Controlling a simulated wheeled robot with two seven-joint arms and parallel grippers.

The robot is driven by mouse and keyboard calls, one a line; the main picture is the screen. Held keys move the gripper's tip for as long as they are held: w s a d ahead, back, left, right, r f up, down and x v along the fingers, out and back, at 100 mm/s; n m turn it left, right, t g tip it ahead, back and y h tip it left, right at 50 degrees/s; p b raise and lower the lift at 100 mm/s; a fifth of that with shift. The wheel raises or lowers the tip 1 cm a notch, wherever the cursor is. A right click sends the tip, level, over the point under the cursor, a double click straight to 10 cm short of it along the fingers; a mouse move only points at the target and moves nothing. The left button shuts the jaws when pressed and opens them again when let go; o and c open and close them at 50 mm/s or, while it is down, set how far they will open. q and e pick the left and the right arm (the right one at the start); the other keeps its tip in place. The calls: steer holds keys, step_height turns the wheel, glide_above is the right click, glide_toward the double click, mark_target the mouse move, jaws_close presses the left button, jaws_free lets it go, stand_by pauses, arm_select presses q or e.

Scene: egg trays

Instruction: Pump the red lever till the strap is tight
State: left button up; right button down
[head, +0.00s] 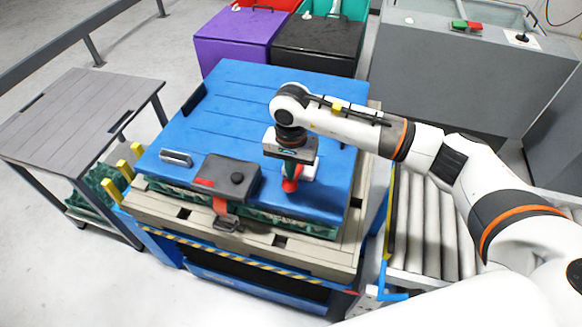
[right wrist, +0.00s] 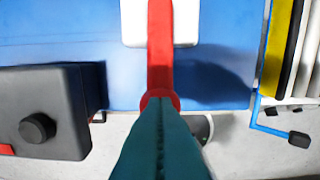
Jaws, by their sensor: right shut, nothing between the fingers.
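The red lever (head: 291,184) stands out from a white base (head: 310,172) on the blue lid; the right wrist view shows the lever (right wrist: 160,50) running down from its white base (right wrist: 131,28). My right gripper (head: 290,171) is over the lever, pointing down. Its teal fingers (right wrist: 160,105) are shut with nothing between them. Their tips overlap the lever's rounded red end in the wrist view; I cannot tell if they touch. My left gripper is out of view.
A dark box with a knob (head: 237,178) sits left of the lever, and a grey handle (head: 176,158) lies farther left. The blue lid (head: 230,95) tops a beige pallet (head: 180,214). A roller conveyor (head: 425,215) is at right, a grey table (head: 75,115) at left.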

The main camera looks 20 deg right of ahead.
steer(key=shift+s+f+b, duration=0.15)
steer(key=shift+f+b, duration=0.65)
steer(key=shift+f, duration=0.25)
steer(key=shift+r+p, duration=0.45)
steer(key=shift+r, duration=0.5)
steer(key=shift+w+d+r+p, duration=0.1)
steer(key=shift+w+r+p, duration=0.1)
steer(key=shift+r, duration=0.45)
steer(key=shift+w+d+r+p, duration=0.1)
steer(key=shift+w+r+p, duration=0.1)
steer(key=shift+r, duration=0.5)
steer(key=shift+w+d+r+p, duration=0.1)
steer(key=shift+r+p, duration=0.1)
steer(key=shift+r, duration=0.45)
steer(key=shift+f, duration=0.1)
